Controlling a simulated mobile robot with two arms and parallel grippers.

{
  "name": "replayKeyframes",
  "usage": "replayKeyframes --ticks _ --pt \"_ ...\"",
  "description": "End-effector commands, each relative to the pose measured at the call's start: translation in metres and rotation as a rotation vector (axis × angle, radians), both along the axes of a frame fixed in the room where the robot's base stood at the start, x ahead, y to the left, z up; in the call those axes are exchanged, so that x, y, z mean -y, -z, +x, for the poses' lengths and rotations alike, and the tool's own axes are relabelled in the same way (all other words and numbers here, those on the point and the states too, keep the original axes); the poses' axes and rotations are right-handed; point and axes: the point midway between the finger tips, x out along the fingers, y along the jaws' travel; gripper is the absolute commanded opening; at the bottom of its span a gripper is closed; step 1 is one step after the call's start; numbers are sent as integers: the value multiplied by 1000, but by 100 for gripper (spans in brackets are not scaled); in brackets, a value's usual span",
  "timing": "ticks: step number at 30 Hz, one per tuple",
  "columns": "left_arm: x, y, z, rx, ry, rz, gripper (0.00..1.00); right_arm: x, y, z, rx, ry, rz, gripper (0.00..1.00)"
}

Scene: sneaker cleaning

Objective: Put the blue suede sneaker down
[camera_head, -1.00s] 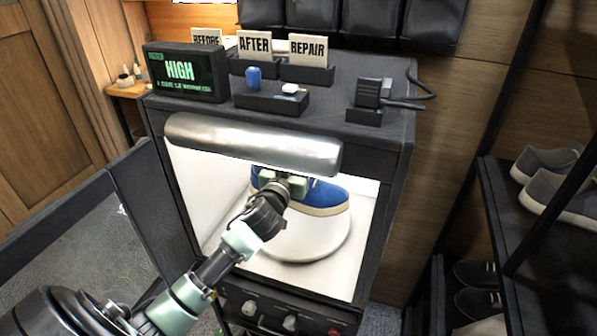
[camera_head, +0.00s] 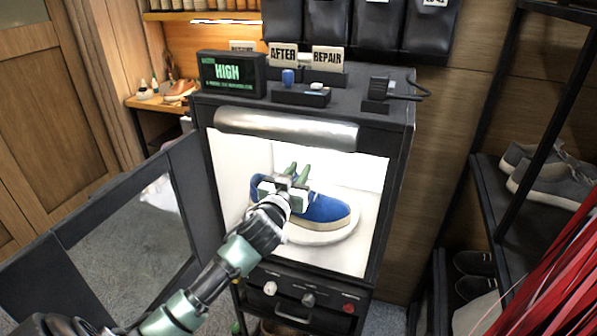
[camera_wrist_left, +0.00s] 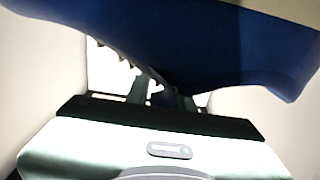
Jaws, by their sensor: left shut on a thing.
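The blue suede sneaker (camera_head: 328,208), with a pale sole, is inside the bright white box of the cabinet, toe to the right. It is over the round white turntable (camera_head: 335,236); I cannot tell whether its sole fully rests there. My left gripper (camera_head: 297,176) reaches in from the front left and is shut on the sneaker near its heel and opening, hiding that part. In the left wrist view the blue sneaker (camera_wrist_left: 215,45) fills the top, close to the gripper. My right gripper is not in view.
The dark cabinet's silver hood (camera_head: 285,128) hangs above the opening. Its open door (camera_head: 195,190) stands left of my arm. Knobs and a red button (camera_head: 348,308) are below. A shoe rack (camera_head: 500,225) and red strands (camera_head: 560,260) are at the right.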

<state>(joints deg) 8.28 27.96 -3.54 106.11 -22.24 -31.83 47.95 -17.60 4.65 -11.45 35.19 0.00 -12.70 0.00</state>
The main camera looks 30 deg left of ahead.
Motion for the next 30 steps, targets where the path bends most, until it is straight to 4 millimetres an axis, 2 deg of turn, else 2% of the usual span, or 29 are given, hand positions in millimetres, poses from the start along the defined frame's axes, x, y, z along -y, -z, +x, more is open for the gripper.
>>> replayKeyframes --ticks 1,3,14,30 --pt "0 -2 0 3 0 1 0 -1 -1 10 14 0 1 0" --pt "7 0 -6 2 9 -1 0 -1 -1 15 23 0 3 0" --pt "47 6 -45 3 57 -3 0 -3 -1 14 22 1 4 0" --pt "161 22 -155 1 193 -6 0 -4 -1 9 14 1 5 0"
